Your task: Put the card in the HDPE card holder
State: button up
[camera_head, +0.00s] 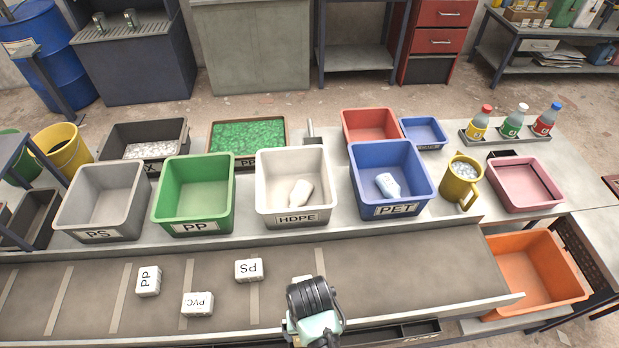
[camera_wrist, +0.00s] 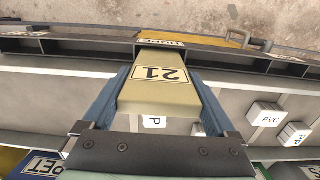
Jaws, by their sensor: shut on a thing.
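In the wrist view, my gripper (camera_wrist: 161,76) has its two blue fingers shut on the sides of a beige card (camera_wrist: 158,92) printed with a black-framed 21. The card points away from the palm. Its far end lies close to a small label (camera_wrist: 163,43) on the dark front rail, which seems to read HDPE upside down. I cannot tell whether the card touches the holder there. In the head view, my dark wrist (camera_head: 314,297) is over the front edge of the conveyor, and the fingers and card are hidden behind it.
White blocks marked PP (camera_head: 148,281), PVC (camera_head: 197,304) and PS (camera_head: 248,270) lie on the conveyor (camera_head: 70,300). Behind it stand the grey PS bin (camera_head: 75,203), green PP bin (camera_head: 167,200), white HDPE bin (camera_head: 263,190) and blue PET bin (camera_head: 362,185). An orange bin (camera_head: 575,285) is at right.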

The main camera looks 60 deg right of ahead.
jog(key=shift+f, duration=1.3)
jog(key=shift+f, duration=0.1)
jog(key=o, duration=1)
jog(key=shift+o, duration=0.2)
notch_tip(320, 180, up, 12)
jog(key=shift+w+d+r+b, duration=0.1)
jog(key=shift+r+b, duration=0.15)
jog(key=shift+b, duration=0.1)
